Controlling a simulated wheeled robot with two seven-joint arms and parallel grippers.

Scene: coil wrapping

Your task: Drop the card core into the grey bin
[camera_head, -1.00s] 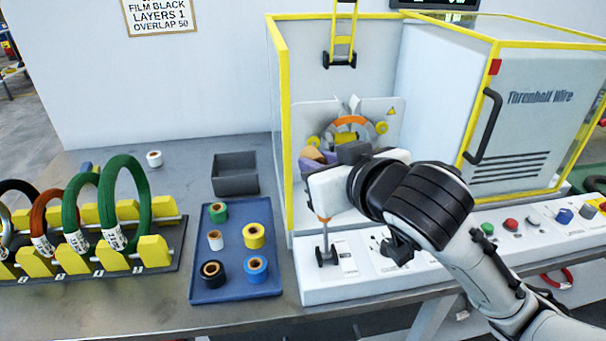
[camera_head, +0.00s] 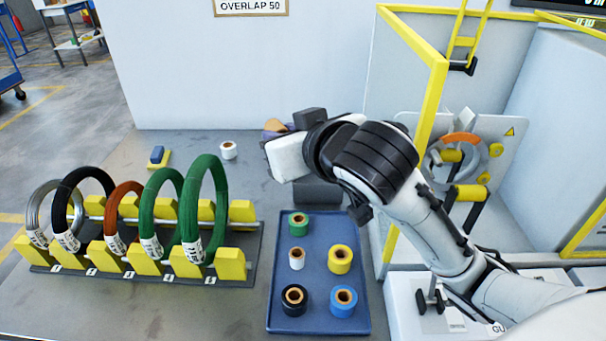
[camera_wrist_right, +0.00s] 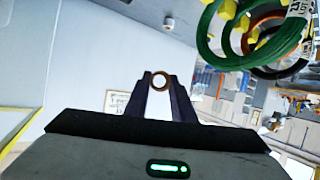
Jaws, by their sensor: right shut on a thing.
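My right gripper (camera_head: 290,123) is raised over the bench behind the blue tray. In the right wrist view its dark fingers (camera_wrist_right: 160,77) are shut on the card core (camera_wrist_right: 161,89), a small brown ring seen end-on. In the head view the core is mostly hidden by the gripper; a tan patch shows beside the fingers. The grey bin (camera_head: 317,193) stands on the bench behind the tray, below and nearer than the fingertips, partly covered by my right wrist. My left gripper is not in view.
A blue tray (camera_head: 319,318) holds several tape rolls. A rack (camera_head: 150,277) of coils stands at the left. A small white roll (camera_head: 228,150) and a blue-and-yellow block (camera_head: 157,157) lie behind it. The yellow-framed machine (camera_head: 432,100) is at the right.

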